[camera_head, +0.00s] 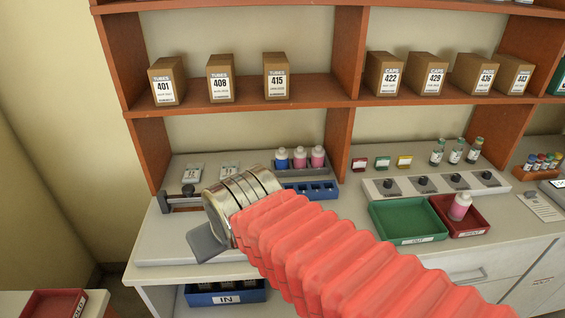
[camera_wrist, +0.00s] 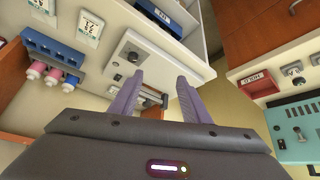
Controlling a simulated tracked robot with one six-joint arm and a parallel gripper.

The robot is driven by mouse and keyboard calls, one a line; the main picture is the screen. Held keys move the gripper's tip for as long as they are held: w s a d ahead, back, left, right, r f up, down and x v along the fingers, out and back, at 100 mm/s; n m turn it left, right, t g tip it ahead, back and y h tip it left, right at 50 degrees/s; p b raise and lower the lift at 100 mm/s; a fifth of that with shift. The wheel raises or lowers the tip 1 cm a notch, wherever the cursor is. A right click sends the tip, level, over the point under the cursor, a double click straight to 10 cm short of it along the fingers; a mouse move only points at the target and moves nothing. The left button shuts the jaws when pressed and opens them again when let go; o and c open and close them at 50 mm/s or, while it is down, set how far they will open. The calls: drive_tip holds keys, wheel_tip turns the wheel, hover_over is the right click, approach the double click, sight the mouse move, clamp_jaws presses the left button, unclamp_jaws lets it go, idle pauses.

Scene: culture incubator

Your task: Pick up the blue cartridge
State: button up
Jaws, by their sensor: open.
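I cannot make out a blue cartridge for certain in either view. A blue-bodied bottle (camera_head: 282,160) stands with two pink ones at the blue rack (camera_head: 309,190); the rack also shows in the wrist view (camera_wrist: 50,47). My gripper (camera_wrist: 160,78) is open with nothing between its fingers. In the head view a grey finger shows at the counter's left front; my wrist and arm hide part of the counter.
A green tray (camera_head: 405,236) and a red tray (camera_head: 484,222) holding a pink bottle (camera_head: 460,206) are at right. A blue IN tray (camera_head: 200,297) sits below the counter. Boxes line the shelf (camera_head: 230,106). A white device with a knob (camera_wrist: 132,57) lies beyond my fingers.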

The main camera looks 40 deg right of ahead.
drive_tip(key=w+d+m+t+h, duration=0.1)
drive_tip(key=w+d+m+h, duration=0.1)
drive_tip(key=w+d, duration=0.7)
drive_tip(key=m+t+h, duration=0.2)
drive_tip(key=t+h, duration=0.1)
drive_tip(key=t, duration=0.2)
approach(284, 163)
drive_tip(key=v, duration=0.4)
drive_tip(key=shift+d+r, duration=0.15)
drive_tip(key=shift+w, duration=0.1)
drive_tip(key=shift+y, duration=0.3)
drive_tip(key=x, duration=0.8)
drive_tip(key=shift+w+d, duration=0.15)
drive_tip(key=shift+w, duration=0.05)
